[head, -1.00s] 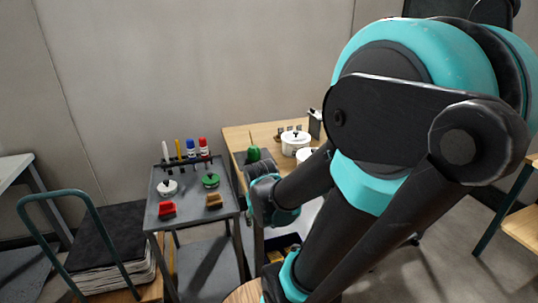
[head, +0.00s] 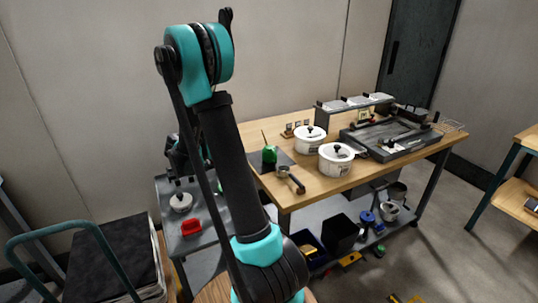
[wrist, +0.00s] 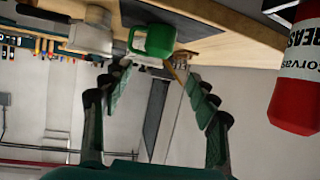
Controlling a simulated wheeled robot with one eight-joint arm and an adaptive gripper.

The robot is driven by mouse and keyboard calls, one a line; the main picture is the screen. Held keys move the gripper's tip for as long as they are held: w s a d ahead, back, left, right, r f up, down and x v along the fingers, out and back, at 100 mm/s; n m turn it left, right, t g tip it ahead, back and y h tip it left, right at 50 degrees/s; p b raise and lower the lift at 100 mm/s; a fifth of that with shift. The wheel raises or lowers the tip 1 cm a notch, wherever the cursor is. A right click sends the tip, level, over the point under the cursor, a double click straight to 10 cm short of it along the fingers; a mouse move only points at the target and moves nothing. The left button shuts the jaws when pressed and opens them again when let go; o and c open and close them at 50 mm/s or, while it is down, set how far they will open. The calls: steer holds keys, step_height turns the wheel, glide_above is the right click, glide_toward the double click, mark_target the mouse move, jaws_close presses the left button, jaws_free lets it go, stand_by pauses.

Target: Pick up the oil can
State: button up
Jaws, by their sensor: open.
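The oil can is a small green can with a thin upright spout; it stands on a dark mat at the left end of the wooden table in the head view (head: 269,154). In the wrist view a green can (wrist: 153,37), which looks like the same one, lies just beyond the fingertips, between them in the picture. My gripper (wrist: 152,72) is open with nothing between its fingers. In the head view my gripper is mostly hidden behind my arm, left of the table.
The wooden table (head: 375,181) also holds two white pots (head: 310,140) and a hammer-like tool (head: 291,179) near the can. A grey cart (head: 196,241) stands left of the table. A red grease bottle (wrist: 297,85) is close on the right in the wrist view.

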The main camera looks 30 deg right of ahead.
mark_target(269, 151)
steer(key=x, duration=1.7)
steer(key=shift+d, duration=0.25)
steer(key=c, duration=0.7)
steer(key=shift+r, duration=0.1)
steer(key=shift+c, duration=0.2)
